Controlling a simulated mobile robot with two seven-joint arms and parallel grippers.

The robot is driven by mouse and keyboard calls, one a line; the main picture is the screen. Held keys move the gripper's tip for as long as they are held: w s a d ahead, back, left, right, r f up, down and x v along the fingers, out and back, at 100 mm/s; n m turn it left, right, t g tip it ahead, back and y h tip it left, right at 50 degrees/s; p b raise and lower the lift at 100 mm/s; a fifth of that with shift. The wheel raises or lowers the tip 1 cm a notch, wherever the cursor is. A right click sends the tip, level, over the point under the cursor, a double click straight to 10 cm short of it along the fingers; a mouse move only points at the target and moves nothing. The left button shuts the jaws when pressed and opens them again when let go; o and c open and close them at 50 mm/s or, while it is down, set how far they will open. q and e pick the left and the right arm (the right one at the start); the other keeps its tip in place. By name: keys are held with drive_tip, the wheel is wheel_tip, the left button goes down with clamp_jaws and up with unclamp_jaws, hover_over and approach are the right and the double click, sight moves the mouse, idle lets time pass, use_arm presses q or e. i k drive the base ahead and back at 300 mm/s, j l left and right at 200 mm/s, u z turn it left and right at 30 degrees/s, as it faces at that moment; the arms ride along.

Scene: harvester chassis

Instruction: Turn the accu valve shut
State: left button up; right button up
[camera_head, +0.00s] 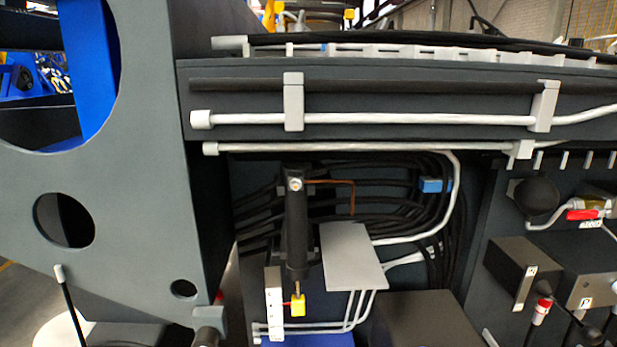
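A valve with a red lever handle (583,214) is at the right edge, on a brass-coloured body beside a black rounded ball-shaped part (537,196). The red lever lies roughly level, along the line of the valve's pipe. A small white label with unreadable text sits just under it. A second small fitting, a yellow block (298,305) with a short red piece at its left, sits under a black upright cylinder (297,232). I cannot tell from its markings which one is the accu valve. Neither of my grippers shows in this view.
A grey chassis plate (120,215) with round holes fills the left. Pale pipes (370,119) run across the top. A grey plate (352,256) juts out in the middle. Dark boxes (523,272) and red-capped hose fittings (541,312) crowd the space below the red-handled valve.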

sight(585, 214)
drive_tip(key=z, duration=1.6)
drive_tip(key=l+u, duration=0.1)
drive_tip(key=u, duration=0.3)
drive_tip(key=i+l+u, duration=0.1)
drive_tip(key=u, duration=0.25)
drive_tip(key=l+u, duration=0.25)
drive_tip(key=u, duration=0.15)
drive_tip(key=l+u, duration=0.2)
drive_tip(key=u, duration=0.2)
drive_tip(key=l+u, duration=0.25)
drive_tip(key=l, duration=0.25)
drive_tip(key=k+l+u, duration=0.1)
drive_tip(key=l+u, duration=0.15)
drive_tip(key=l, duration=0.3)
